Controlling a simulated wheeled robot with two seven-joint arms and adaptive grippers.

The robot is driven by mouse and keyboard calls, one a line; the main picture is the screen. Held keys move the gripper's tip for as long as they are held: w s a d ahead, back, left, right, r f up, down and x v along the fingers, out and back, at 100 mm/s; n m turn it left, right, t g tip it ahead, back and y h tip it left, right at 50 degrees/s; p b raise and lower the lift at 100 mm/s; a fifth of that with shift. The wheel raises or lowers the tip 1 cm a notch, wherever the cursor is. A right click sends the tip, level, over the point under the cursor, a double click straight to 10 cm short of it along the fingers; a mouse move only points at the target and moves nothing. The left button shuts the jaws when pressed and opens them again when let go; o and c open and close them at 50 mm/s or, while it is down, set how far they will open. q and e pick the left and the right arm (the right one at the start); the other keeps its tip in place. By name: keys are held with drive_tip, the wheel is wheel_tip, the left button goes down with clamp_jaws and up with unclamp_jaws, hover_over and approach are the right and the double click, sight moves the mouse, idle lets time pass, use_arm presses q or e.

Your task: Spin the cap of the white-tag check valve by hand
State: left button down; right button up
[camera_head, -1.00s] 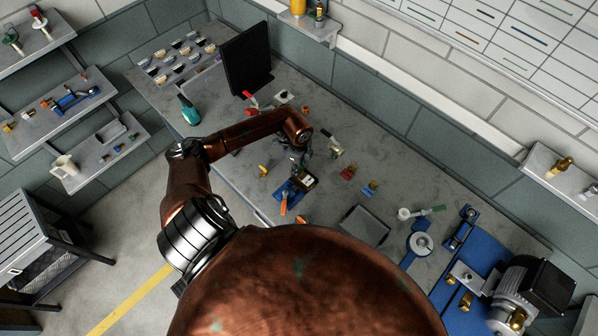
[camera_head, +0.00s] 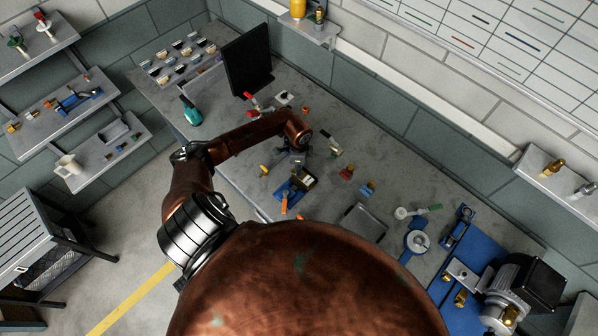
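My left arm reaches in from the left over the workbench (camera_head: 400,175). Its dark gripper (camera_head: 295,152) hangs low over the middle of the bench, just behind a blue fixture (camera_head: 290,190) holding a dark block with a pale face (camera_head: 305,179). The fingers are too small and dark to tell whether they are open or shut. A small part with a white piece (camera_head: 335,149) lies just right of the gripper. Another small part with a white face (camera_head: 285,97) lies farther back. I cannot tell which part is the white-tag check valve. My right gripper is not in view.
Red-handled parts (camera_head: 252,101) and a black upright panel (camera_head: 246,60) stand at the back left. Small fittings (camera_head: 346,173), a grey tray (camera_head: 363,222) and a motor on a blue base (camera_head: 520,290) lie to the right. Bare bench shows between them.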

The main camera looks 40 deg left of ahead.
use_arm(q)
drive_tip(key=n+p, duration=0.2)
drive_tip(key=n, duration=0.1)
drive_tip(key=shift+n+p, duration=0.3)
drive_tip(key=shift+p, duration=0.05)
drive_tip(key=shift+n, duration=0.5)
drive_tip(key=shift+n, duration=0.9)
drive_tip(key=shift+d+n, duration=0.25)
drive_tip(key=shift+n, duration=0.85)
drive_tip(key=shift+a+n, duration=0.15)
drive_tip(key=shift+n, duration=0.25)
